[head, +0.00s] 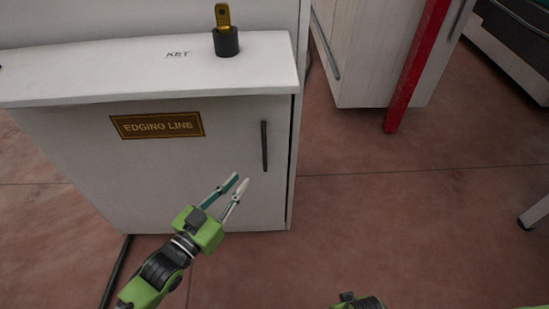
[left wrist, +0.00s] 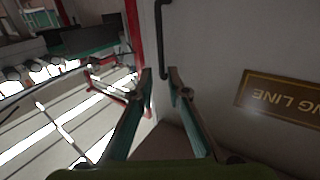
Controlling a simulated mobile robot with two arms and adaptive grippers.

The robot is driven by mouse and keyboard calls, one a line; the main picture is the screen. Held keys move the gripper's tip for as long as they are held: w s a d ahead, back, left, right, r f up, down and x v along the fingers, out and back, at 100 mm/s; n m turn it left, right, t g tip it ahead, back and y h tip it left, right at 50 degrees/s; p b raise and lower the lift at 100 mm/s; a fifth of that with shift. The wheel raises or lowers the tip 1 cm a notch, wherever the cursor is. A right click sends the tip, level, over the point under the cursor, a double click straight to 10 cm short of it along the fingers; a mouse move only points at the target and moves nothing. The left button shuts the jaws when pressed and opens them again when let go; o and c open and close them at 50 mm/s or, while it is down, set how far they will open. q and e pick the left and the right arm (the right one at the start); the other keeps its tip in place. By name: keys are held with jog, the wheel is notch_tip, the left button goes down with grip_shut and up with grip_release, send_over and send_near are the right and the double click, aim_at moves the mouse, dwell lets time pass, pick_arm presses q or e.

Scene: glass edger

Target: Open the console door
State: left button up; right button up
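The console door (head: 190,175) is a pale panel below a white top and looks shut. It carries a brown sign reading "EDGING LINE" (head: 157,125), which also shows in the left wrist view (left wrist: 285,97). The dark upright handle (head: 264,146) is near the door's right edge. In the left wrist view the handle (left wrist: 160,45) appears just beyond the gap between my fingertips. My left gripper (head: 240,184) is open and empty, below and left of the handle in the head view. Of my right arm, only a green part shows at the bottom edge; its fingers are hidden.
A brass key (head: 223,17) stands in a black holder (head: 226,42) on the console top (head: 130,72), beside a "KEY" label. A red post (head: 415,70) and a white cabinet (head: 365,50) stand at the right.

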pick_arm(q)
jog(key=b, duration=0.2)
send_over(265, 168)
jog(key=shift+w, duration=0.35)
pick_arm(e)
notch_tip(265, 168, up, 6)
jog(key=w, duration=0.1)
jog(key=shift+w+r, duration=0.15)
jog(key=shift+w, duration=0.25)
pick_arm(q)
grip_shut()
pick_arm(e)
jog(key=shift+a, duration=0.1)
